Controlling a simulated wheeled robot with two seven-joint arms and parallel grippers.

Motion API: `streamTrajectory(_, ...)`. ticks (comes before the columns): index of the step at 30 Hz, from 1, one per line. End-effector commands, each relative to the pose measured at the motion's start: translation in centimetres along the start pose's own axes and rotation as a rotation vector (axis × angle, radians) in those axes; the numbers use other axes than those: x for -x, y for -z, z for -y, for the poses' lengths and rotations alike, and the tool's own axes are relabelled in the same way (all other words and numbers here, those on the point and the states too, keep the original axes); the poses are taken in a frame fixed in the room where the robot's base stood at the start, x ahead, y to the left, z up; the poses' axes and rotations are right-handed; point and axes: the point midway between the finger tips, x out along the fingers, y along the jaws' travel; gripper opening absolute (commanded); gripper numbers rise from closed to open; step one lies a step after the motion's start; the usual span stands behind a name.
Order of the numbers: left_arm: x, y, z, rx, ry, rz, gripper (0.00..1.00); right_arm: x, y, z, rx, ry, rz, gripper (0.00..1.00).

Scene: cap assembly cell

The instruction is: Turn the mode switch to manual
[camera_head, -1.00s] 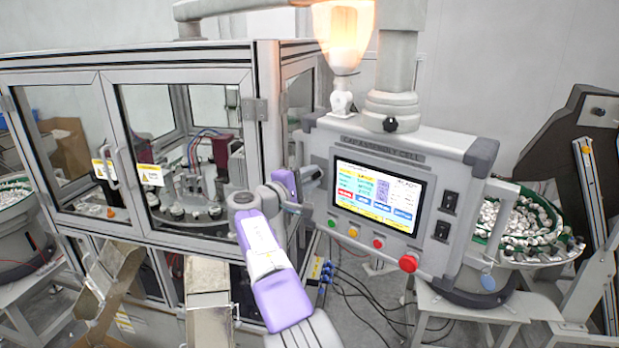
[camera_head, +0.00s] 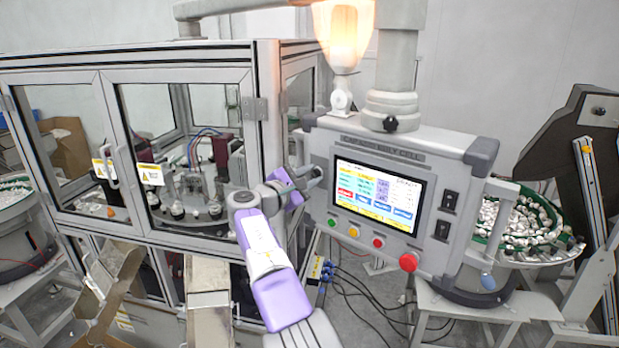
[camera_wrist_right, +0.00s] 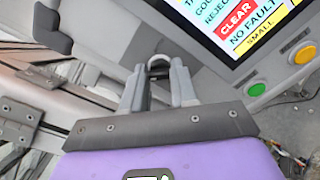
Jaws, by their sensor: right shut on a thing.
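The control panel (camera_head: 410,150) hangs from an arm, with a lit screen (camera_head: 375,198) on its face. My right gripper (camera_head: 316,178) is at the panel's face, just left of the screen. In the right wrist view my right gripper (camera_wrist_right: 158,80) has its two grey fingers close around a small grey rounded part, which I take to be the mode switch (camera_wrist_right: 157,61). The fingers hide most of it, so its marking and exact setting cannot be read. My left gripper is not in view.
A red button (camera_head: 408,263) and small coloured buttons line the panel's lower edge. Two black switches (camera_head: 446,215) sit right of the screen. The glazed machine cabinet (camera_head: 255,150) stands close on the left. A bowl of caps (camera_head: 520,225) is behind the panel's right side.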

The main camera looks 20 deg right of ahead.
Motion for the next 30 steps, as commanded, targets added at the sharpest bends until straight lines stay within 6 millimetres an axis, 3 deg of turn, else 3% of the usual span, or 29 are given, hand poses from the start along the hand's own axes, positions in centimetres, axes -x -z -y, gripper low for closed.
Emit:
streamTrajectory(14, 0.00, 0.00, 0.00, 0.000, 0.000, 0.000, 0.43, 0.00, 0.01, 0.00, 0.015, 0.000, 0.000, 0.00)
streamTrajectory(15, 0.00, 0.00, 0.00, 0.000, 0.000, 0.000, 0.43, 0.00, 0.01, 0.00, 0.015, 0.000, 0.000, 0.32)
streamTrajectory(19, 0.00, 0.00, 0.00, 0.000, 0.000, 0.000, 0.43, 0.00, 0.01, 0.00, 0.014, 0.000, 0.000, 0.52)
streamTrajectory(30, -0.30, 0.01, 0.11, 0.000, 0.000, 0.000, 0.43, 0.66, 0.08, 0.02, 0.012, -0.001, -0.001, 0.53)
